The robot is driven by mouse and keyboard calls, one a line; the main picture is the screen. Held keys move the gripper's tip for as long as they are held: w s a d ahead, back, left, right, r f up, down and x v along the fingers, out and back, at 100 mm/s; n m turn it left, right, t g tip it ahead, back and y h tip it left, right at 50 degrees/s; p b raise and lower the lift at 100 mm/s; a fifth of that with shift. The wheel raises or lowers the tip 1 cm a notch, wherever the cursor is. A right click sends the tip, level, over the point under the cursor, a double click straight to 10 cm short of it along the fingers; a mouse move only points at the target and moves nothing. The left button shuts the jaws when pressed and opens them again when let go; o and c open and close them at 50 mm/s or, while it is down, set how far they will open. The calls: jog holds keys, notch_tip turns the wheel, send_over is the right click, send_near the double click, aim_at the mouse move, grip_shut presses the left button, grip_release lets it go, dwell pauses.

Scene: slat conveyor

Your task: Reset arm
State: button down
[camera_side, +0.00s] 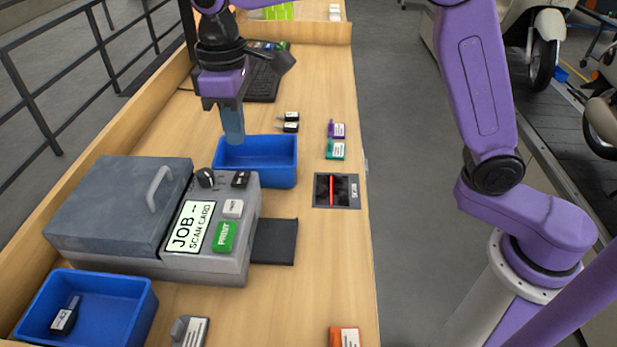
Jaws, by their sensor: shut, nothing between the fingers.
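My gripper (233,138) points down over the left part of the far blue bin (268,172), with its fingers together and nothing visible between them. Its tips are at the height of the bin's far rim in the picture; I cannot tell how far above the bin they are. My purple arm reaches in from the right and passes out of the top of the view.
A grey machine (120,205) with a handled lid stands left, its sign reading "JOB - SCAN CARD". A near blue bin (140,318) holds a small black item (64,315). A scanner pad (337,190), purple and teal cards, and an orange card (344,337) lie right.

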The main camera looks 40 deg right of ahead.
jog(key=s+d+f+n, duration=0.1)
jog(key=s+d+f, duration=0.2)
jog(key=s+d, duration=0.8)
jog(key=s+d+f+n, duration=0.2)
jog(key=s+d+f, duration=0.2)
jog(key=s+d, duration=0.8)
jog(key=s, duration=0.4)
jog(key=shift+s+d+f+n, duration=0.2)
jog(key=shift+s+f+n, duration=0.1)
jog(key=shift+s, duration=0.05)
